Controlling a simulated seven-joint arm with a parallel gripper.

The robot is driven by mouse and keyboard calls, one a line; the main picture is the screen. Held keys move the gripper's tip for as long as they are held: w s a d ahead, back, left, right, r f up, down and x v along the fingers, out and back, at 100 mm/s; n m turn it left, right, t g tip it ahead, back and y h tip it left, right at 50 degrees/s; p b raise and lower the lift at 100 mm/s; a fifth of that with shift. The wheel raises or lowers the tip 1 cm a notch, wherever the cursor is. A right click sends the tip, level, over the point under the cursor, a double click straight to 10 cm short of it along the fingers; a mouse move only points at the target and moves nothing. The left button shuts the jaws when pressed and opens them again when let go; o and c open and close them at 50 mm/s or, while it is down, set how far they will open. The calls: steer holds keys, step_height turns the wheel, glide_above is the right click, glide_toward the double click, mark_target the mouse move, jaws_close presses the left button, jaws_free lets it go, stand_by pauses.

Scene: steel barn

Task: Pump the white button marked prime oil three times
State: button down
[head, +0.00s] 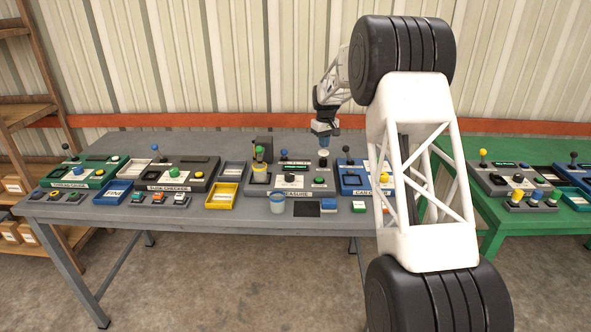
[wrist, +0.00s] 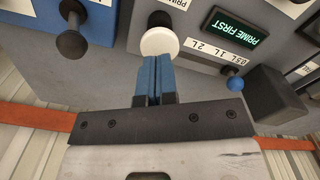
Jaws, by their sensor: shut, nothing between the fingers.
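The white button (wrist: 159,41) is round and sits on a dark stem on a grey panel, under a partly hidden label beginning "PRIM". In the head view the white button (head: 323,153) shows small at the back of the gasoline panel. My gripper (wrist: 155,60) is shut and empty, its blue fingertips together just at the near edge of the white button. Whether they touch it I cannot tell. In the head view my gripper (head: 323,147) is small, just above the button.
A lit display (wrist: 236,33) reads "PRIME FIRST", with a blue-knobbed lever (wrist: 235,83) by it. A dark knob (wrist: 73,43) stands on the left. Other panels, trays and a cup (head: 277,203) crowd the grey table (head: 190,235).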

mark_target(324, 152)
steer(key=shift+f, duration=1.75)
stand_by(0.8)
steer(key=shift+r, duration=3.8)
